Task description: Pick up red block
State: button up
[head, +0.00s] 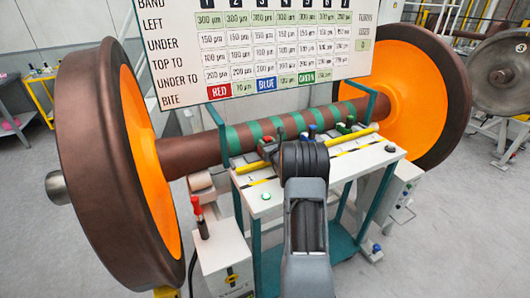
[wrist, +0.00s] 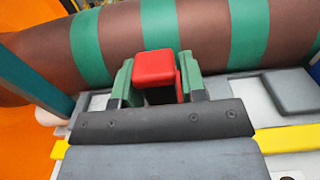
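The red block (wrist: 155,68) shows in the wrist view, in front of the striped axle. My gripper (wrist: 157,82) is at it, with one green-and-grey finger on each side. The block fills most of the gap between the fingers. I cannot tell whether both fingers press on it. A narrow red strip shows beside the right finger, and a dark gap lies under the block's near face.
The brown axle (head: 190,152) with green bands runs just behind the bench, between two big orange-faced wheels (head: 133,130) (head: 394,70). Yellow bars (head: 259,166) lie along the bench. Small green and blue pieces (head: 342,128) stand to the right. A chart board (head: 255,45) hangs above.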

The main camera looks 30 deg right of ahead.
grip_shut()
jog(key=shift+r, duration=0.15)
